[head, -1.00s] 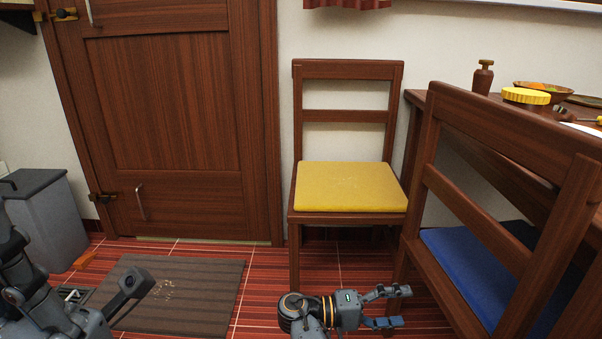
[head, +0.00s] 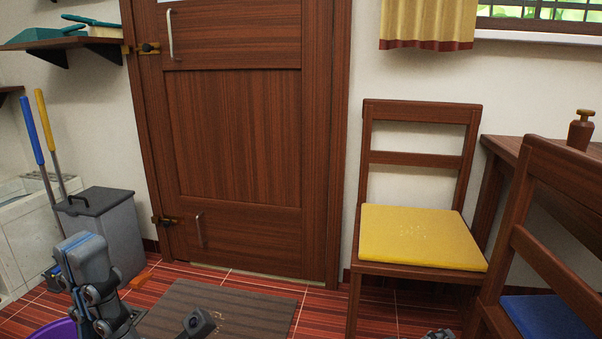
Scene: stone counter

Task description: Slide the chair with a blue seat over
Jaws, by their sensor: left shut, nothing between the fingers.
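The wooden chair with a blue seat (head: 545,316) is at the right edge. Its backrest (head: 560,268) faces me, and the frame cuts off its right side and legs. My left gripper (head: 80,252) is at the lower left, shut and empty, well away from that chair. Only a sliver of my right gripper (head: 437,333) shows at the bottom edge, left of the blue-seated chair. Its fingers are out of frame, and I cannot tell whether it touches anything.
A chair with a yellow seat (head: 420,238) stands against the wall, left of the wooden table (head: 512,148). A brown mat (head: 225,308) lies before the closed wooden door (head: 238,135). A grey bin (head: 108,228) and part of a purple container (head: 55,331) are at left.

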